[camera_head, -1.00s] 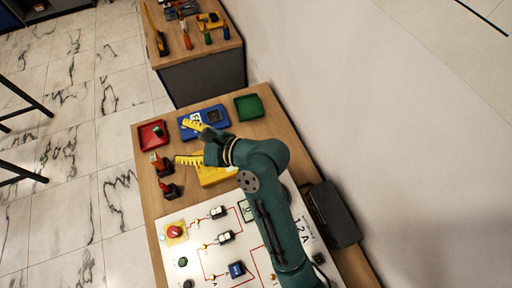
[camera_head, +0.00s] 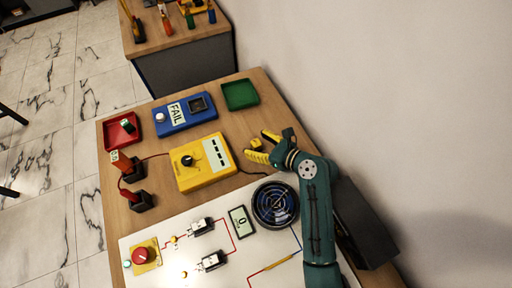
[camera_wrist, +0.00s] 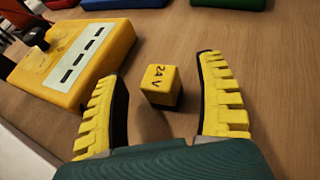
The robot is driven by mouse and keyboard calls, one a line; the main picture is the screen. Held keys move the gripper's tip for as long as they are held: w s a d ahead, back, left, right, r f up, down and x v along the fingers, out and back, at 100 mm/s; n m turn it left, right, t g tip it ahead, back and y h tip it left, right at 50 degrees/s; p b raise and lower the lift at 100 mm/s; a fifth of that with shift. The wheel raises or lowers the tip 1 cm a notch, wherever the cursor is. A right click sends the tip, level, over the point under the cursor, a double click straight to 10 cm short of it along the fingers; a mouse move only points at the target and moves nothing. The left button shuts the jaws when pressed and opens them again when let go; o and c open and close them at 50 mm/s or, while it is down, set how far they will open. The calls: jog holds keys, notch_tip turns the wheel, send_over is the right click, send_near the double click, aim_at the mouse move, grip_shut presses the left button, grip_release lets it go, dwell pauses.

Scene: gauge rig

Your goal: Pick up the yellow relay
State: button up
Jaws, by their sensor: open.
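The yellow relay (camera_wrist: 161,86) is a small cube-like block with a dark base, marked "24V" on top. It stands on the wooden table, and in the head view it shows as a small yellow block (camera_head: 256,143). My gripper (camera_wrist: 165,95) is open, with its yellow toothed fingers on either side of the relay in the wrist view. The relay sits between the fingers with gaps on both sides, so it appears untouched. In the head view my gripper (camera_head: 262,146) is low over the table, right of the yellow meter.
The yellow meter (camera_head: 202,162) is left of my gripper. A blue tester (camera_head: 184,115) showing "FAIL", a green tray (camera_head: 240,95) and a red tray (camera_head: 122,131) are farther back. The white board (camera_head: 190,275) with a round fan (camera_head: 275,204) is in front. The wall is at right.

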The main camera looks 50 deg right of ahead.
jog(key=shift+w+a+f, duration=0.1)
jog(key=shift+w+f, duration=0.1)
jog(key=shift+w, duration=0.2)
grip_shut()
